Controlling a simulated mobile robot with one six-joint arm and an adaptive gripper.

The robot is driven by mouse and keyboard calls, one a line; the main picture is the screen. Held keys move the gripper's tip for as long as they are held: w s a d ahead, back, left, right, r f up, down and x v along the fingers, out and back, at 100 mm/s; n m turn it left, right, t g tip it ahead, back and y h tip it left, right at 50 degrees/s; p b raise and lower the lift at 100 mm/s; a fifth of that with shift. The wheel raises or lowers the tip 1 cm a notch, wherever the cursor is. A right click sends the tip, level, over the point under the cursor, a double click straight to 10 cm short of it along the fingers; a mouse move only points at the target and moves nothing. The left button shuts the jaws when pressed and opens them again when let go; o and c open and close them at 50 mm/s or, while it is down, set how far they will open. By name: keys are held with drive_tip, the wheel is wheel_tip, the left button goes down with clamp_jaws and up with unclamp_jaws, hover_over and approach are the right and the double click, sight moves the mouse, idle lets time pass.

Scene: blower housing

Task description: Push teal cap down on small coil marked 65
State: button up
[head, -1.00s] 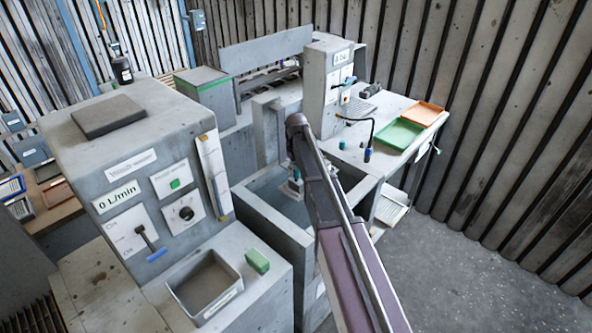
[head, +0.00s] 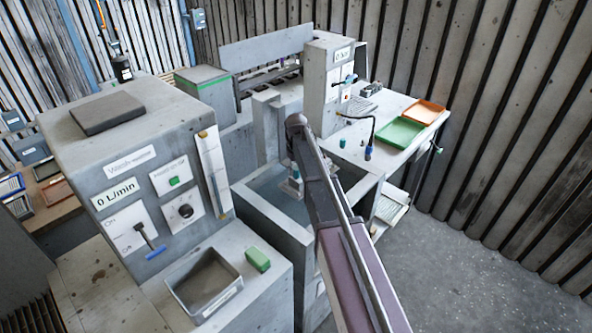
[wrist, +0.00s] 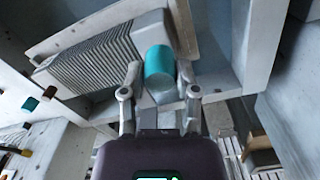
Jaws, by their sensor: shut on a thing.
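My gripper (wrist: 160,78) is shut on a teal cap (wrist: 159,60), one finger on each side of it. A pale, rounded stub shows just below the cap. A grey finned coil (wrist: 105,55) lies tilted just left of the cap; its end plate is beside the cap. I cannot tell whether the cap is fully seated, and no 65 marking is legible. In the head view, my gripper (head: 293,185) is low over the tank, partly hidden by my arm. A second teal cap (head: 343,143) stands on the bench and also shows in the wrist view (wrist: 30,103).
The tank (head: 262,208) has raised walls around my gripper. The bench (head: 385,120) at right holds green (head: 399,134) and orange (head: 425,113) trays and a black hose with a blue end (head: 368,153). A control cabinet (head: 130,150) stands at left, reading 0 L/min.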

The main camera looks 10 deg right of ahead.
drive_tip(key=shift+f+b, duration=0.35)
idle(0.7)
idle(0.4)
drive_tip(key=o, duration=1)
drive_tip(key=shift+r, duration=0.2)
